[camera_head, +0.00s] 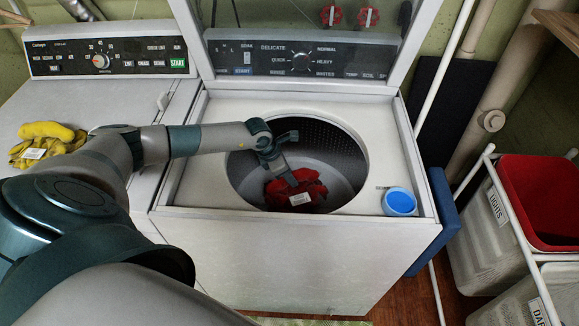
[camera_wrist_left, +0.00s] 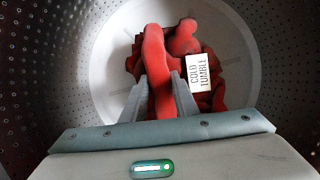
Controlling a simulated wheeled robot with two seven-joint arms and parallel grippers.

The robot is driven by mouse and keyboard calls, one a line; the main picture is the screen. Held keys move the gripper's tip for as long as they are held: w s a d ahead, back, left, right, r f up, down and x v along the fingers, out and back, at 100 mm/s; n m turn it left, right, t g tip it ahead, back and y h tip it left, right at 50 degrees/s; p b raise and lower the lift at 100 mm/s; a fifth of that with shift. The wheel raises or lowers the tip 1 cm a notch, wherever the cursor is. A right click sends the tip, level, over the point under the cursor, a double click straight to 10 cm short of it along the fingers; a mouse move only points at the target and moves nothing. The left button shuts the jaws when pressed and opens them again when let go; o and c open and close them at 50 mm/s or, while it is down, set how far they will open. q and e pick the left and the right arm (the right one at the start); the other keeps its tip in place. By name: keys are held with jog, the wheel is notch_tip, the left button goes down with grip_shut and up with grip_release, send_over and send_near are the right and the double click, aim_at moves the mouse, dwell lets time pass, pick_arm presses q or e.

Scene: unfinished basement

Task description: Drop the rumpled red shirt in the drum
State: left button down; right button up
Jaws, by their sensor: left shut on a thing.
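The rumpled red shirt (camera_head: 293,190) is inside the washer drum (camera_head: 343,160), low in the opening. It has a white tag that reads "COLD TUMBLE" in the left wrist view. My left gripper (camera_head: 287,178) reaches down through the round opening. In the left wrist view its fingers (camera_wrist_left: 160,100) are shut on a raised fold of the red shirt (camera_wrist_left: 203,45), with the pale drum bottom (camera_wrist_left: 110,70) behind. I cannot tell whether the shirt touches the drum bottom. My right gripper is not in view.
The washer lid stands open behind the drum. A blue cap (camera_head: 399,202) sits on the washer top's right corner. Yellow gloves (camera_head: 45,143) lie on the left machine (camera_head: 95,95). Hampers, one with a red lining (camera_head: 545,200), stand at the right.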

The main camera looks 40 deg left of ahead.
aim_at(295, 189)
pick_arm(q)
notch_tip(295, 189, down, 3)
jog(key=shift+r, duration=0.2)
jog(key=shift+f+b, duration=0.35)
jog(key=shift+f, duration=0.3)
jog(key=c, duration=1.4)
grip_release()
jog(key=shift+r, duration=0.2)
